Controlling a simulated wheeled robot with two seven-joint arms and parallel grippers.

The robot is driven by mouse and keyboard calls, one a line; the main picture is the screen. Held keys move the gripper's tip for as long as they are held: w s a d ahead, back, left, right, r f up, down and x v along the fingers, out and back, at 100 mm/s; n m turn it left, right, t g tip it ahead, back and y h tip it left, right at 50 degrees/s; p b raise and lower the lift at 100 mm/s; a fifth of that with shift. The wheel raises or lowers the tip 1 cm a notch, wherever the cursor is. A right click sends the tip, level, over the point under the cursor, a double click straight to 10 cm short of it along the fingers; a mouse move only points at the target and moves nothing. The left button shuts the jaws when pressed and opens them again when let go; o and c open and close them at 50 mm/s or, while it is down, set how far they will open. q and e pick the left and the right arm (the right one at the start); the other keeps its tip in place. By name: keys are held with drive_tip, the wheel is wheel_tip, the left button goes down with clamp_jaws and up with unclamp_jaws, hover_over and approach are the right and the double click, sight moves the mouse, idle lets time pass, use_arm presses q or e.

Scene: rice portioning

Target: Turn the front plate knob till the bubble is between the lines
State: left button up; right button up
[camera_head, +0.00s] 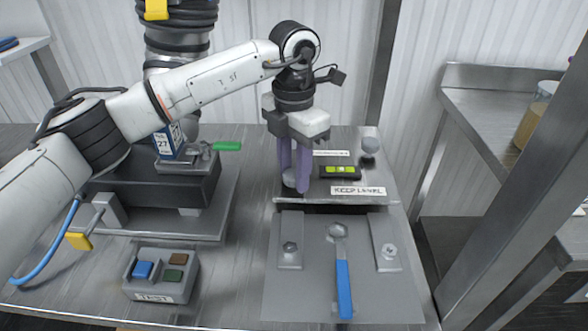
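The front plate knob (290,178) is a pale round knob at the front left of a grey plate (315,194). My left gripper (295,184) points down over it, with its two purple fingers on either side of the knob. The fingers hide part of the knob, and I cannot tell whether they press on it. The level (327,171) is a dark bar with a yellow-green vial (342,169) right of the fingers. The bubble is too small to place against the lines. My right gripper is not in view.
A "KEEP LEVEL" label (358,190) is on the plate. Another round knob (370,145) stands at its back right. In front lies a blue-handled tool (344,288).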

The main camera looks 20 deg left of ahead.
use_arm(q)
drive_tip(key=c, duration=0.4)
drive_tip(key=shift+o, duration=0.2)
drive_tip(key=m, duration=0.5)
drive_tip(key=shift+m, duration=0.4)
drive_tip(key=m, duration=0.5)
drive_tip(key=shift+m, duration=0.4)
drive_tip(key=shift+r, duration=0.1)
drive_tip(key=shift+d, duration=0.1)
drive_tip(key=o, duration=1)
drive_tip(key=shift+s, duration=0.1)
drive_tip(key=shift+o, duration=0.2)
